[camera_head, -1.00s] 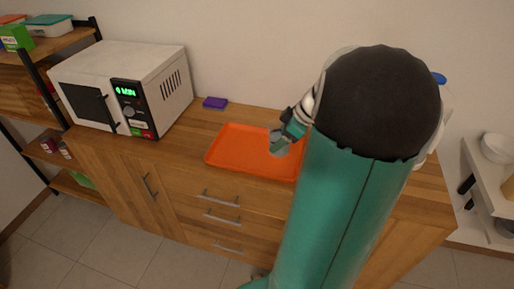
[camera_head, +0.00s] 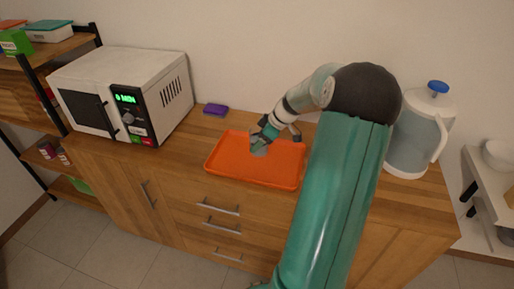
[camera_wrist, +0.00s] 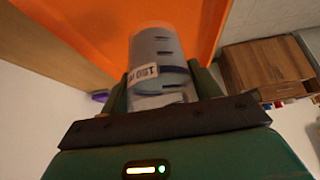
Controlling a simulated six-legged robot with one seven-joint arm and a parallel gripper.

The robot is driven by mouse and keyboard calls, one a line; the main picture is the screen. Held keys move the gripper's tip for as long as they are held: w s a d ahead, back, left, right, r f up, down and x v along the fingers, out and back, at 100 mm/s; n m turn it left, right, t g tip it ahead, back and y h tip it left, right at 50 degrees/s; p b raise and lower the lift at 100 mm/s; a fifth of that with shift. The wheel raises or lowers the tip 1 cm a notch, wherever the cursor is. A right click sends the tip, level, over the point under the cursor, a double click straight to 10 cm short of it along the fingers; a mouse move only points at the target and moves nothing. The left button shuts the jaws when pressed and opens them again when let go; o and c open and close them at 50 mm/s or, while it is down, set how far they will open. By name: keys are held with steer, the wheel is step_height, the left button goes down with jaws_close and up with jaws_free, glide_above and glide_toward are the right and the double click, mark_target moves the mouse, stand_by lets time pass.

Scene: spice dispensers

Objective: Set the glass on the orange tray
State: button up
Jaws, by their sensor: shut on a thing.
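The orange tray (camera_head: 232,167) lies on the wooden cabinet top, right of the microwave. My gripper (camera_head: 262,140) is over the tray's back middle part in the head view. It is shut on the glass (camera_head: 259,150), a small clear vessel. In the wrist view the glass (camera_wrist: 158,60) stands out between my gripper's fingers (camera_wrist: 160,90), with dark marks and a white label reading about "150". The orange tray (camera_wrist: 90,25) fills the background behind it. I cannot tell whether the glass's base touches the tray.
A white microwave (camera_head: 122,95) stands at the left, with a purple box (camera_head: 215,109) beside it. The tray's left and front parts are clear.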

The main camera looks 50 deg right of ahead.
steer(key=shift+w+d+f, duration=0.2)
steer(key=shift+w+f, duration=0.2)
steer(key=shift+f, duration=0.1)
steer(key=shift+w+d+f, duration=0.15)
steer(key=shift+w+f, duration=0.25)
steer(key=shift+f, duration=0.1)
steer(key=shift+w+f, duration=0.1)
steer(key=shift+f, duration=1.55)
steer(key=o, duration=1.3)
steer(key=shift+f, duration=0.1)
